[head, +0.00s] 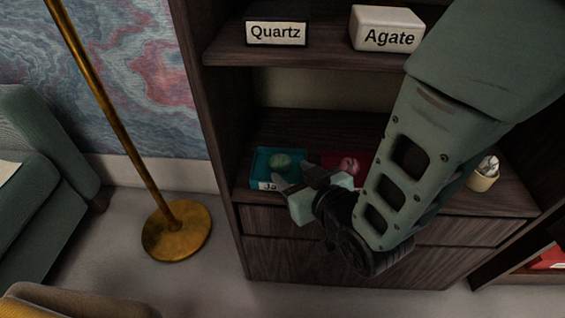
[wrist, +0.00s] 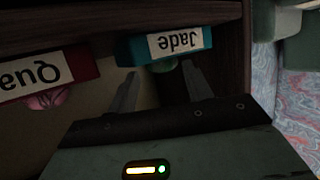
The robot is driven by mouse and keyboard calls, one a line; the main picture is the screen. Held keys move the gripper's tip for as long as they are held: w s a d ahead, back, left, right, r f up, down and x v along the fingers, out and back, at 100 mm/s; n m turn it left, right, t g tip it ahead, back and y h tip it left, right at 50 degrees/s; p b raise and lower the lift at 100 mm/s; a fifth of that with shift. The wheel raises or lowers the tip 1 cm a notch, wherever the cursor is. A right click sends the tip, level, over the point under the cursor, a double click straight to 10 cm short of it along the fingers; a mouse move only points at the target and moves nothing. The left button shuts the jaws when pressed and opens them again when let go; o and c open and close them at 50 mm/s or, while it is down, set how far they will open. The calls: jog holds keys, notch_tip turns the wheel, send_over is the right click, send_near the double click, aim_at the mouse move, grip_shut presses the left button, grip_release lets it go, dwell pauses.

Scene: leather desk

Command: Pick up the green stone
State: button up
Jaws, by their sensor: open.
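The green stone (head: 281,161) sits in a teal tray (head: 262,156) on the lower shelf, at its left end. In the wrist view, the green stone (wrist: 163,65) is partly hidden by the teal tray (wrist: 206,38), whose label reads "Jade" and appears upside down. My gripper (head: 293,178) is open and empty, in front of the tray at its right front corner in the head view. In the wrist view, the fingers of my gripper (wrist: 160,85) point toward the tray, with the stone between their tips in the picture but apart from them.
A red tray (wrist: 88,64) with a pink stone (head: 348,165) stands to the right of the teal one. A small cup (head: 483,181) stands farther right. The upper shelf (head: 300,57) holds "Quartz" and "Agate" boxes. A brass lamp (head: 176,232) stands left of the cabinet.

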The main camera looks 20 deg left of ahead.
aim_at(284, 166)
jog(key=b+x, duration=0.1)
jog(key=x, duration=0.2)
jog(key=b+x, duration=0.1)
jog(key=x, duration=0.2)
jog(key=shift+w+a+r, duration=0.1)
jog(key=shift+w+a, duration=0.05)
jog(key=shift+a, duration=0.15)
jog(key=c, duration=0.7)
